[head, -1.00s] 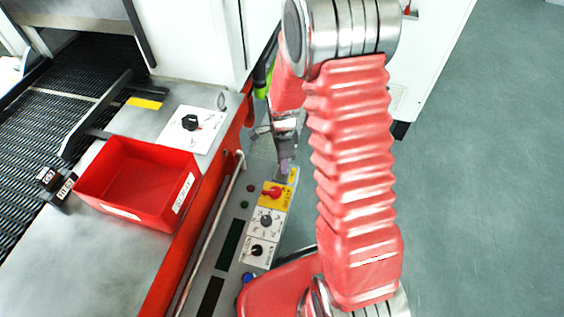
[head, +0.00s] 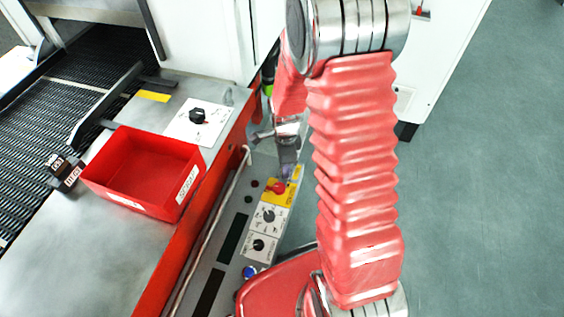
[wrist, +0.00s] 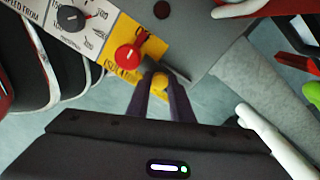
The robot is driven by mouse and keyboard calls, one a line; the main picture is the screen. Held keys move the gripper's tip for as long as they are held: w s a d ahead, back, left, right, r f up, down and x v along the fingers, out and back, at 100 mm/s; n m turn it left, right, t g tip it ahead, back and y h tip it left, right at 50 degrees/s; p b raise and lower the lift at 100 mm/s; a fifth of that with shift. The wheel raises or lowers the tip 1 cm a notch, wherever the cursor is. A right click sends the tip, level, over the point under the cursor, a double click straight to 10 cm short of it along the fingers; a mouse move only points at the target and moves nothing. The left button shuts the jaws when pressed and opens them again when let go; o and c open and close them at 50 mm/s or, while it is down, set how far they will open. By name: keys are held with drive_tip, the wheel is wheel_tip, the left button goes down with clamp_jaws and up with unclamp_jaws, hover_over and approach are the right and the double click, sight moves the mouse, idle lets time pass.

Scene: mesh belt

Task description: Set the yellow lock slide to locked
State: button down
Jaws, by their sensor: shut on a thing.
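I cannot read the slide's position label.
A red rotary knob (head: 278,187) on a yellow plate sits close beside my gripper. The control panel (head: 225,205) also carries grey and black dials, small buttons and a blue button. A red bin (head: 110,190) stands on the table to the left. Open floor lies to the right.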

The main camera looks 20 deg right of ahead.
drive_tip(key=shift+s+a, duration=0.2)
drive_tip(key=shift+a, duration=0.1)
drive_tip(key=c, duration=1.6)
unclamp_jaws()
drive_tip(key=shift+s, duration=0.1)
drive_tip(key=shift+o, duration=0.2)
drive_tip(key=shift+r, duration=3.95)
